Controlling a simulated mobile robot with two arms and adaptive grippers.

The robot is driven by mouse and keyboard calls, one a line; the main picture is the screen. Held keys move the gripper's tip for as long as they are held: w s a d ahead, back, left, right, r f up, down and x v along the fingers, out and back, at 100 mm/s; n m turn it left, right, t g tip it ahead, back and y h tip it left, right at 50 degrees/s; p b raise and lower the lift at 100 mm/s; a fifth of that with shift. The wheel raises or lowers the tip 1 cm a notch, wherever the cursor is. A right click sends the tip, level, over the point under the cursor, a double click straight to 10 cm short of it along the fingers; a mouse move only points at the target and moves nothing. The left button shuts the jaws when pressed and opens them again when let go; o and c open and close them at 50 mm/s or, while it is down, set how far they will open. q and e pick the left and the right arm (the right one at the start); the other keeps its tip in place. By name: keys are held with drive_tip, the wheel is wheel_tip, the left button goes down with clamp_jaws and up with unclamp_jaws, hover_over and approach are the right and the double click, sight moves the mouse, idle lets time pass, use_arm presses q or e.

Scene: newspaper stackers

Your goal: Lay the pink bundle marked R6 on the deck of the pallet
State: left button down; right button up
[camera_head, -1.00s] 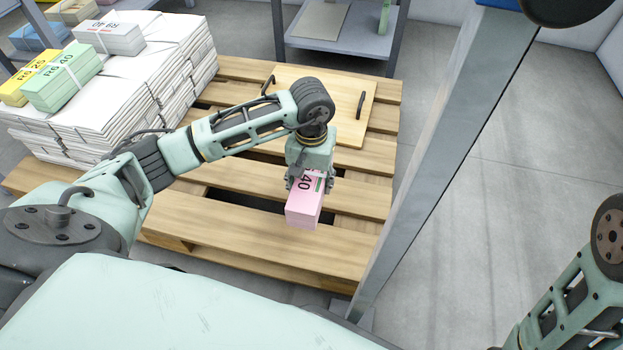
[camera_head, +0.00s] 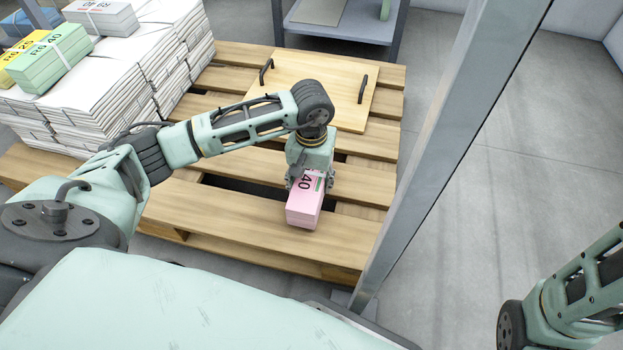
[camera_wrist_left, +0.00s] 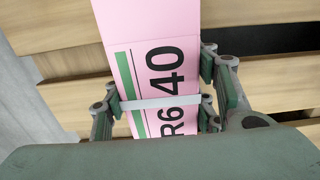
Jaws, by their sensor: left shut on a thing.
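The pink bundle (camera_head: 304,206), marked R6 40 with a green stripe and a pale strap, is in my left gripper (camera_head: 311,184). The gripper is shut on its sides, and the bundle also shows between the fingers in the left wrist view (camera_wrist_left: 155,60). It is over the front slats of the wooden pallet (camera_head: 230,219); I cannot tell whether it touches the deck. My right arm shows at the lower right of the head view, but its gripper is out of view.
White paper stacks (camera_head: 130,75) fill the pallet's left side, with a green bundle (camera_head: 48,60) and a yellow bundle (camera_head: 22,58) on top. A wooden board with handles (camera_head: 320,85) lies at the back. A grey metal post (camera_head: 440,150) stands right of the pallet.

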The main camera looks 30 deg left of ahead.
use_arm(q)
drive_tip(key=shift+w+f+b, duration=0.1)
drive_tip(key=shift+f+b, duration=0.35)
idle(0.5)
drive_tip(key=c, duration=0.9)
unclamp_jaws()
drive_tip(key=shift+c, duration=0.2)
drive_tip(key=o, duration=0.3)
drive_tip(key=shift+f, duration=0.1)
